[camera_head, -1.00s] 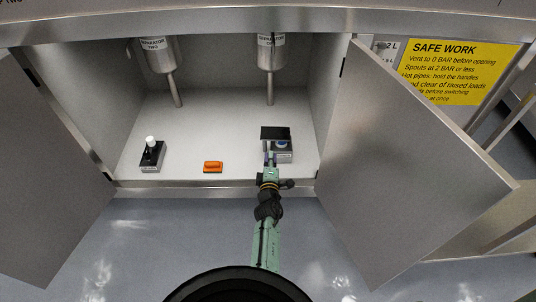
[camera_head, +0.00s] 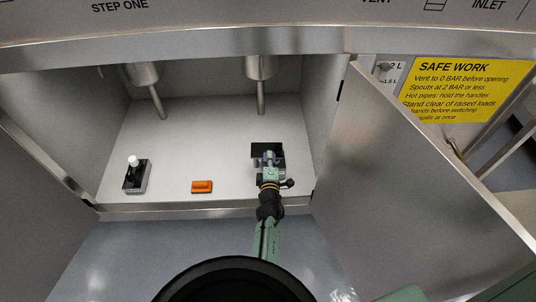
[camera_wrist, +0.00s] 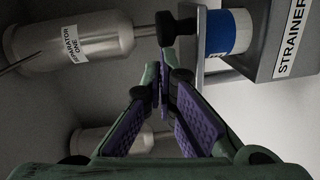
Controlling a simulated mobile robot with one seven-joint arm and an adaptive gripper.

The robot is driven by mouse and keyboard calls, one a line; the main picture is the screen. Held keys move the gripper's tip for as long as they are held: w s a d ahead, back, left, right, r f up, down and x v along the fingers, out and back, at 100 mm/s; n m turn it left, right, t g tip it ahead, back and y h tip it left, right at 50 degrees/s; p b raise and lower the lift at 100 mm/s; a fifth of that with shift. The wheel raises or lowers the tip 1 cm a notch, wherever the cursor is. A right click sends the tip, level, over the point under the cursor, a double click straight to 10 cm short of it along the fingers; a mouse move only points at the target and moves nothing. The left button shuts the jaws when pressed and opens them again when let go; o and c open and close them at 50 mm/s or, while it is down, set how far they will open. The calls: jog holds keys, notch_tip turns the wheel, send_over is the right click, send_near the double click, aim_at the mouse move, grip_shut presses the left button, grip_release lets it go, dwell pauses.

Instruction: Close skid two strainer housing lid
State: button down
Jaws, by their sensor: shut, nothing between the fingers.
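The strainer housing (camera_wrist: 297,38) is a grey box labelled "STRAINER" at the right of the wrist view. A blue and white cylinder (camera_wrist: 226,32) shows in its open side. In the head view its dark raised lid (camera_head: 259,148) stands at the right of the cabinet floor, partly hidden behind my gripper. A grey edge (camera_wrist: 200,45) with a black knob (camera_wrist: 178,24) shows beside the cylinder in the wrist view. My gripper (camera_wrist: 163,82) is shut and empty, close to the knob; I cannot tell whether they touch. It also shows over the housing in the head view (camera_head: 268,158).
Separator one (camera_wrist: 75,45) hangs from above. An orange block (camera_head: 202,187) and a dark unit with a white cap (camera_head: 137,177) sit on the cabinet floor. The open right door (camera_head: 410,170) flanks my arm.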

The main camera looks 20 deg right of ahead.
dwell(0.3)
jog(key=shift+w+d+r, duration=0.1)
jog(key=shift+w+d, duration=0.1)
jog(key=shift+d, duration=0.25)
jog(key=shift+w+d+r, duration=0.1)
jog(key=shift+w+d, duration=0.05)
jog(key=shift+d, duration=0.25)
